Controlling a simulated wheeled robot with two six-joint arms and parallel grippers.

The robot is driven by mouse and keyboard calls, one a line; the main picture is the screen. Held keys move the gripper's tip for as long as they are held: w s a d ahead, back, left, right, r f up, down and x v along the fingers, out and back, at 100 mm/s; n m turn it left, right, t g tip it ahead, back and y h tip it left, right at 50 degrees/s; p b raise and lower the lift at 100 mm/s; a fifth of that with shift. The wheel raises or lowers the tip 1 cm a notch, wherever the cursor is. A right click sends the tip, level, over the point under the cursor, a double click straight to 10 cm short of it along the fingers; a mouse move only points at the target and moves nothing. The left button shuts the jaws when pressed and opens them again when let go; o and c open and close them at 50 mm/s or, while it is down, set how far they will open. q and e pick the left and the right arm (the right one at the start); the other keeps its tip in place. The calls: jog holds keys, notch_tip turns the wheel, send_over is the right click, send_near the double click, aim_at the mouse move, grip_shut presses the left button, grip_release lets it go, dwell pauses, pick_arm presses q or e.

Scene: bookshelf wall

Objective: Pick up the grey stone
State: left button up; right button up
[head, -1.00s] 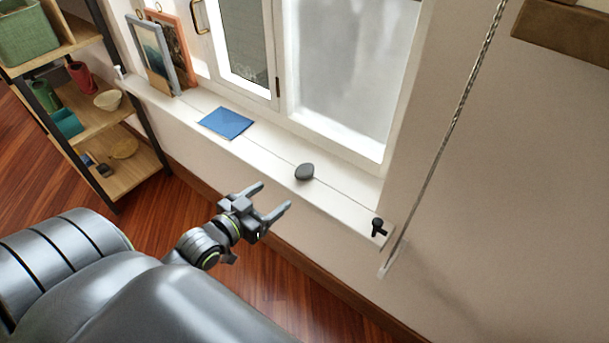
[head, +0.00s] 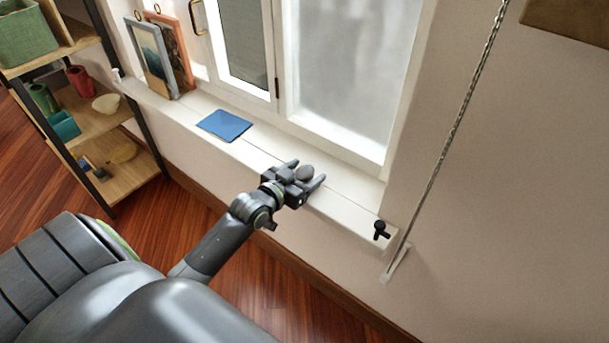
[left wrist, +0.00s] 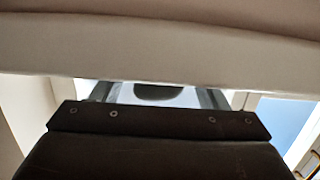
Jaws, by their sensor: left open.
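The grey stone (head: 305,173) is a small dark rounded stone on the white window sill (head: 345,204). My left gripper (head: 309,173) is at the sill with its jaws open. In the head view its two fingers lie on either side of the stone, with a gap showing on the side of the near finger. In the left wrist view the stone (left wrist: 158,91) shows as a dark shape between the two fingers, partly hidden by the gripper body and the sill edge. My right gripper is not in view.
A blue flat square (head: 224,125) lies on the sill to the left, with framed pictures (head: 155,60) beyond it. A black hook-like piece (head: 381,230) is at the sill's right end. A chain (head: 447,130) hangs right of the window. A shelf unit (head: 120,155) stands at left.

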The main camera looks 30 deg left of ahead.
pick_arm(q)
jog(key=shift+x, duration=1.05)
jog(key=c, duration=1.1)
jog(key=shift+r, duration=0.1)
jog(key=shift+c, duration=0.2)
